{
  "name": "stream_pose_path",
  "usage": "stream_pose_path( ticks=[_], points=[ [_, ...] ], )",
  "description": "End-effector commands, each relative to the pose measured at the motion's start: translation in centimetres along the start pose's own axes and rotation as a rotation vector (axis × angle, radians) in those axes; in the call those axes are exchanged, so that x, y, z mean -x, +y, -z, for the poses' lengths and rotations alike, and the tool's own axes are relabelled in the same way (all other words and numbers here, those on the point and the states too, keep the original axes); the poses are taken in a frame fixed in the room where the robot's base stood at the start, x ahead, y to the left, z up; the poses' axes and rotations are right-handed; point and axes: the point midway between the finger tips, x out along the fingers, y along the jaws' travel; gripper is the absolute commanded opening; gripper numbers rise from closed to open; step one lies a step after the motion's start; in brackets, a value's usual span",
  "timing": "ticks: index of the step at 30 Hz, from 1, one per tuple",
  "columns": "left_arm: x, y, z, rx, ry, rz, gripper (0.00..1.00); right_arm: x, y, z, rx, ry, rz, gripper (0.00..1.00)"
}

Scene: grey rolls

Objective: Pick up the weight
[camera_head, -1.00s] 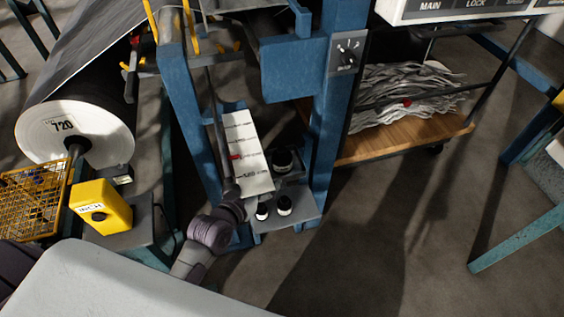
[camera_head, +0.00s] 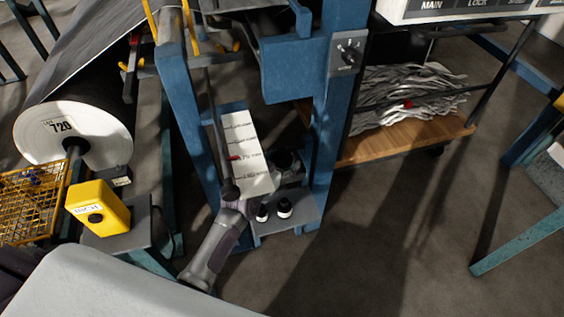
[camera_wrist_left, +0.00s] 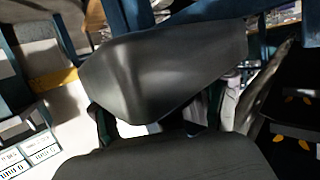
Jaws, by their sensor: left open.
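Black cylindrical weights with pale tops stand on the small blue shelf (camera_head: 300,213) of the frame: one front left (camera_head: 262,212), one beside it (camera_head: 284,207). A larger dark round piece (camera_head: 285,159) sits behind them, partly hidden. My left arm rises from the bottom to the white marked panel (camera_head: 243,150). My left gripper (camera_head: 284,172) is beside the panel's lower end, close to the dark piece; its fingers are hard to make out. In the left wrist view a big dark grey shape fills the middle, and I cannot tell what it is. My right gripper is not in view.
Blue posts (camera_head: 333,120) flank the shelf, and a thin dark rod hangs by the panel. A yellow box (camera_head: 98,208), a yellow wire basket (camera_head: 30,205) and a large roll (camera_head: 75,135) stand at left. A wooden-decked cart (camera_head: 400,143) is at right. The floor at lower right is clear.

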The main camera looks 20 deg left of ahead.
Motion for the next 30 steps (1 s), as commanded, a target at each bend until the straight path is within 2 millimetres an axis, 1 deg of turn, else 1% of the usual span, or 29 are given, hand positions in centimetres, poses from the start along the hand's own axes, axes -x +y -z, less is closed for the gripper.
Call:
stream_pose_path(
  ticks=[2, 3, 5, 6, 8, 9, 16, 17, 18, 26, 30],
  points=[
    [0.0, 0.0, 0.0, 0.000, 0.000, 0.000, 0.76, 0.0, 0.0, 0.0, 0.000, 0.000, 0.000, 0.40],
    [0.0, 0.0, 0.0, 0.001, 0.000, 0.000, 0.73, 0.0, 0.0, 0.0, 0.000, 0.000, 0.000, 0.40],
    [0.0, 0.0, 0.0, 0.001, 0.000, 0.000, 0.63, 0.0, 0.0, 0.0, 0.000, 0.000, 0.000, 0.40],
    [0.1, 0.0, 0.0, 0.001, 0.000, 0.000, 0.56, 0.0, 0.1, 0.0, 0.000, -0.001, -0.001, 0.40],
    [0.1, 0.0, 0.0, 0.001, 0.000, 0.000, 0.46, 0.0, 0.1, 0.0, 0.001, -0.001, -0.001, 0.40],
    [0.1, 0.0, 0.0, 0.001, 0.000, 0.000, 0.39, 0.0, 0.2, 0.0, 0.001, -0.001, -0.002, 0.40],
    [0.1, 0.0, 0.0, 0.001, 0.000, 0.000, 0.01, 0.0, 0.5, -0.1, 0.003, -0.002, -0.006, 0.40],
    [0.1, 0.0, 0.0, 0.001, 0.000, 0.000, 0.00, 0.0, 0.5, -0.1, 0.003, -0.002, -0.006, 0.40],
    [0.0, -0.1, 0.7, 0.000, 0.015, 0.002, 0.00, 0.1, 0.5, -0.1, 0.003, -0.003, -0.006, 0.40],
    [0.1, 0.0, 0.8, 0.001, 0.014, 0.002, 0.00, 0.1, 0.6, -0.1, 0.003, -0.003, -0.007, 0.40],
    [0.3, 0.0, 1.8, 0.002, 0.017, 0.001, 0.00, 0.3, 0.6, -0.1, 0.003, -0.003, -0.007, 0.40]
  ],
)
